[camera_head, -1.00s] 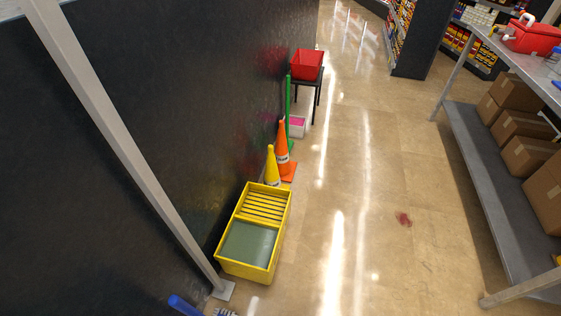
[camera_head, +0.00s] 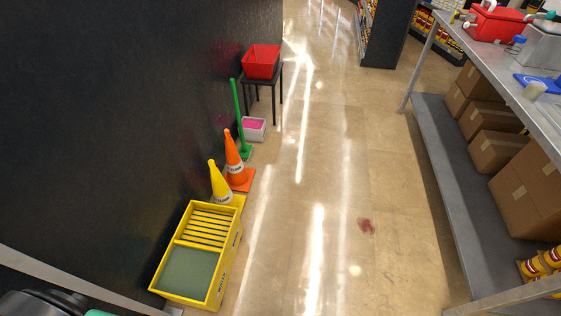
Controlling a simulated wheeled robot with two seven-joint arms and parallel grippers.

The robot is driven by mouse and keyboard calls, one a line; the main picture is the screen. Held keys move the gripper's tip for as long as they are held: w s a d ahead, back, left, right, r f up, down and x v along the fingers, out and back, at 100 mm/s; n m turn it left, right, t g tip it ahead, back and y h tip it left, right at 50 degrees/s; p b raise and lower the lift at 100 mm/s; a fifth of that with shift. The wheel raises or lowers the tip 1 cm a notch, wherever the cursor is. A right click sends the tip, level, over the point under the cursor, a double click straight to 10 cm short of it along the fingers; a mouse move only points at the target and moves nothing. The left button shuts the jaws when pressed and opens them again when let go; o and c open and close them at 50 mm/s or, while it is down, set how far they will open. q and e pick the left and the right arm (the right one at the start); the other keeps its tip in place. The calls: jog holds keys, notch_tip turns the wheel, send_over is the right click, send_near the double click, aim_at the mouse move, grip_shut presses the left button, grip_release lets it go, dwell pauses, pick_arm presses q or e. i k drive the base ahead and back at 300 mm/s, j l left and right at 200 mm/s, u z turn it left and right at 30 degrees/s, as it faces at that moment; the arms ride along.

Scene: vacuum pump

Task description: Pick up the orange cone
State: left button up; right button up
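The orange cone (camera_head: 234,162) stands upright on the floor beside the dark wall, with a pale band around it and an orange square base. A yellow cone (camera_head: 220,184) stands just in front of it, close to its base. No gripper fingers show in this view. A dark rounded part at the bottom left corner looks like part of my own body.
A yellow mop bucket (camera_head: 192,268) stands in front of the cones. Behind them are a green pole (camera_head: 238,115), a white box (camera_head: 254,129) and a red bin (camera_head: 261,62) on a black stool. The floor (camera_head: 310,200) to the right is open, with a red stain (camera_head: 366,226). A metal shelf table (camera_head: 432,140) borders it.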

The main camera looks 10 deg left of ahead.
aim_at(240, 178)
jog(key=i+l, duration=0.15)
jog(key=i, duration=0.3)
jog(key=i+l, duration=0.2)
jog(key=i, duration=0.25)
jog(key=i+l, duration=0.15)
jog(key=i, duration=0.3)
